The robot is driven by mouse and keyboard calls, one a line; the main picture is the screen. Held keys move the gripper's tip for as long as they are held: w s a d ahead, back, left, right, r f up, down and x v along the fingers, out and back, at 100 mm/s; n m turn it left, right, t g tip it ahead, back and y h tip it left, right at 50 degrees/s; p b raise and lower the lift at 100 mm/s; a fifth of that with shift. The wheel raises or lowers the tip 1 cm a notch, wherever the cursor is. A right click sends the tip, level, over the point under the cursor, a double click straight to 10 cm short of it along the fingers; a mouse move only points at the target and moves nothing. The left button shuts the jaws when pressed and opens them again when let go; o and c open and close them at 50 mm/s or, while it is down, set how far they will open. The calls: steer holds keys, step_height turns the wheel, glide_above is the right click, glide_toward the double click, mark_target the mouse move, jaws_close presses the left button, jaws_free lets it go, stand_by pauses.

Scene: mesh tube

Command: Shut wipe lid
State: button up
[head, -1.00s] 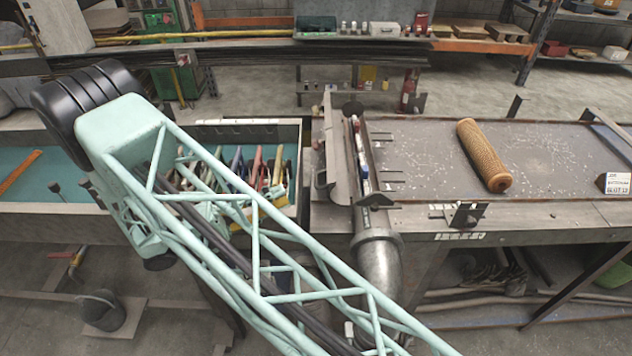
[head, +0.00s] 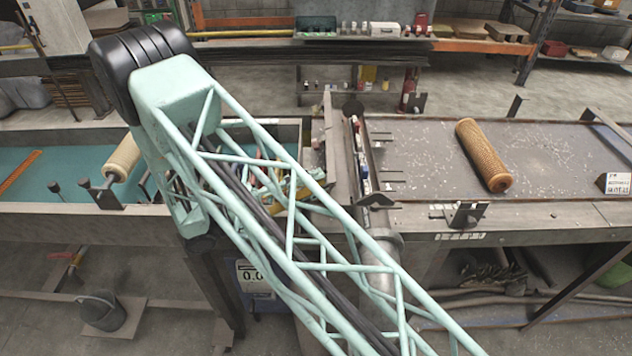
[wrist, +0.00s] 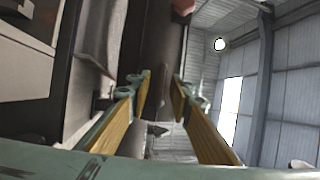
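A grey upright metal plate (head: 338,150), which looks like the lid, stands along the left side of a narrow trough (head: 364,165) in the head view. It stands open, and red and white things show inside the trough. My gripper (wrist: 162,82) shows in the wrist view, with its two yellow-padded fingers apart. A dark flat panel (wrist: 163,45) lies beyond and between the fingertips. I cannot tell if it is the lid or if the fingers touch it. In the head view my gripper is hidden behind my arm.
A brown mesh tube (head: 483,155) lies on the right bench (head: 560,150). A tray (head: 60,165) with tools and a pale roller (head: 122,158) is at the left. A metal pipe elbow (head: 383,270) hangs at the trough's front end, partly behind my arm.

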steer(key=shift+d, duration=0.2)
steer(key=shift+w, duration=0.1)
jaws_close()
steer(key=shift+r, duration=0.2)
